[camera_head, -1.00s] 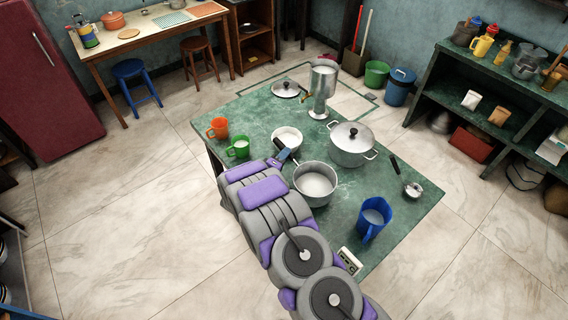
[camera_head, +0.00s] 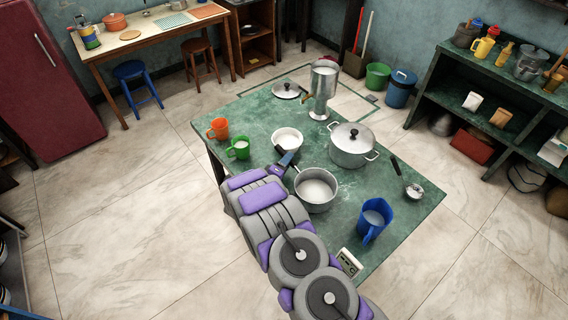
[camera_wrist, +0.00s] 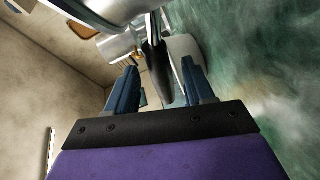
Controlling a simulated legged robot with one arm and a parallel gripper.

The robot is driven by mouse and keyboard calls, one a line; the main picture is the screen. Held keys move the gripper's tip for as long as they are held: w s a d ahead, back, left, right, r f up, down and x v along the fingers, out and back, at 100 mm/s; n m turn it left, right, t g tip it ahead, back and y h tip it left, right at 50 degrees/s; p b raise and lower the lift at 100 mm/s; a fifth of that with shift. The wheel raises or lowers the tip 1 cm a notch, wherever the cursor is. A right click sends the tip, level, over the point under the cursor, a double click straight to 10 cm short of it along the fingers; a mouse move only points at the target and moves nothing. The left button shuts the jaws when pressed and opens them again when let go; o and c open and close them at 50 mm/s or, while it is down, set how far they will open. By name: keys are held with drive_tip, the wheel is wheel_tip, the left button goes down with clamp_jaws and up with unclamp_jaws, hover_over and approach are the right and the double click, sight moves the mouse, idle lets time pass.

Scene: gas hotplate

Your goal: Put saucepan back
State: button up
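The saucepan (camera_head: 316,190), grey metal with pale contents, stands upright at the middle of the green table (camera_head: 245,113). What lies directly under it is hidden. Its dark handle (camera_head: 285,158) points to the upper left; in the wrist view the black handle (camera_wrist: 156,68) runs between my fingers. My gripper (camera_head: 284,163) is at the handle, left of the pan. In the wrist view my gripper (camera_wrist: 160,66) has its two blue fingers spread, with gaps on both sides of the handle. The pan's metal body (camera_wrist: 105,12) shows at the top there.
A white bowl (camera_head: 287,138) is just behind the handle. A lidded pot (camera_head: 351,146) stands behind right, a blue jug (camera_head: 373,221) at front right, and a ladle (camera_head: 407,182) at right. Green (camera_head: 239,149) and orange mugs (camera_head: 218,128) stand at left. A small display device (camera_head: 348,262) is at the front.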

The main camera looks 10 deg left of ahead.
drive_tip(key=shift+d, duration=0.15)
drive_tip(key=p+v, duration=0.1)
drive_tip(key=v, duration=1)
drive_tip(key=shift+r, duration=0.1)
drive_tip(key=shift+s+a, duration=0.25)
drive_tip(key=shift+s, duration=0.2)
